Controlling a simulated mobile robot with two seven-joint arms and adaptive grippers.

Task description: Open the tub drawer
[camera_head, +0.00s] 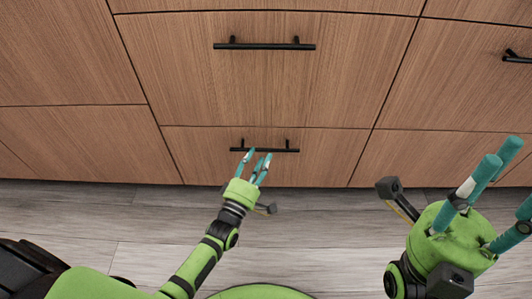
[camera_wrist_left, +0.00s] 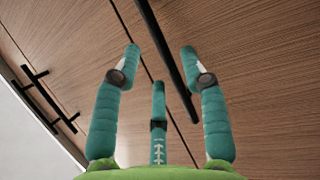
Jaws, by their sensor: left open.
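A wooden lower drawer (camera_head: 205,158) with a black bar handle (camera_head: 282,150) sits low in the cabinet, just above the floor; it looks shut. My left gripper (camera_head: 257,156) is open, with its teal fingers at the middle of this handle. In the left wrist view a black bar handle (camera_wrist_left: 172,62) runs slantwise past the spread fingers (camera_wrist_left: 160,58); nothing is clearly gripped, and I cannot tell whether they touch it. My right gripper (camera_head: 508,178) has its fingers spread and empty at the right. Which drawer is the tub drawer is not marked.
A larger shut drawer (camera_head: 270,90) with a black handle (camera_head: 265,46) is above. Another handle (camera_head: 517,58) shows at the far right, and more cabinet fronts (camera_head: 75,140) flank both sides. The grey plank floor (camera_head: 330,215) before the cabinet is clear apart from my body.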

